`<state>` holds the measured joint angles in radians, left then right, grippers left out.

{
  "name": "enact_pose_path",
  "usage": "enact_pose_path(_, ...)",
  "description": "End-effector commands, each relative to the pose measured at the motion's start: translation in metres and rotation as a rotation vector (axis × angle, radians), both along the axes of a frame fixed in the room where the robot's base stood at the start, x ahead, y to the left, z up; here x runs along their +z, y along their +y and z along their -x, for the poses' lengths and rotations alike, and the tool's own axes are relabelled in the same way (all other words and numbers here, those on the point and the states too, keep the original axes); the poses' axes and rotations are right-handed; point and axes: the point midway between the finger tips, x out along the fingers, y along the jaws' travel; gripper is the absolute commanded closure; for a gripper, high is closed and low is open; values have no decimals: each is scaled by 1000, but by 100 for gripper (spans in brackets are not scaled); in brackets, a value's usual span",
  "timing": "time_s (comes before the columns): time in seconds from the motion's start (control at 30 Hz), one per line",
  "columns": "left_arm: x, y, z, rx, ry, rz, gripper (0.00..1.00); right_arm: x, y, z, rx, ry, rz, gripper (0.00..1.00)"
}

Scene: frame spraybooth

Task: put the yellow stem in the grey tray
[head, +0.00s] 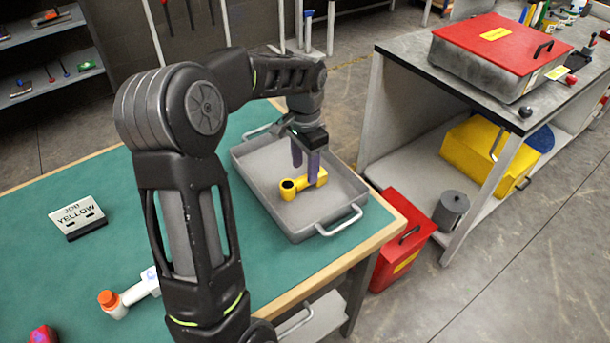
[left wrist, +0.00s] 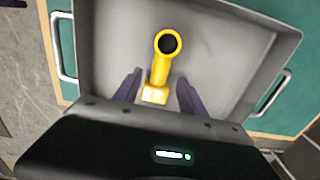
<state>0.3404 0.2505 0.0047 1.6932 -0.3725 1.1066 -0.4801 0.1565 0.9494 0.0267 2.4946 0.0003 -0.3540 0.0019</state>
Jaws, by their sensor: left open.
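The yellow stem (head: 303,184) lies inside the grey tray (head: 266,203), near its middle. My left gripper (head: 306,172) is above the tray with its two purple fingers pointing down at the stem. In the left wrist view the fingers (left wrist: 157,88) are apart, one on each side of the stem (left wrist: 161,65), with gaps between them and it. The grey tray (left wrist: 225,60) fills most of that view. My right gripper is not in view.
A "JOB YELLOW" sign (head: 78,217) stands on the green bench at left. A white and orange stem (head: 117,304) and a pink object (head: 42,334) lie at the front left. A red toolbox (head: 400,238) is on the floor beside the bench.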

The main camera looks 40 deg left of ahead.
Motion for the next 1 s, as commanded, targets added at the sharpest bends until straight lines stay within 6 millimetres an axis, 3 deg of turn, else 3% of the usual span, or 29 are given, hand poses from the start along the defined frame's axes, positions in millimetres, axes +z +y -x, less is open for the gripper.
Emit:
enact_pose_path(0.2, 47, 0, -1, 1, -5, 0, 51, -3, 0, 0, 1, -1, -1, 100)
enact_pose_path(0.4, 75, 0, 0, 1, -1, 0, 51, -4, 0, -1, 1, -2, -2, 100)
enact_pose_path(1.0, 81, 0, 0, 0, 0, 1, 51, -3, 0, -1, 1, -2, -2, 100)
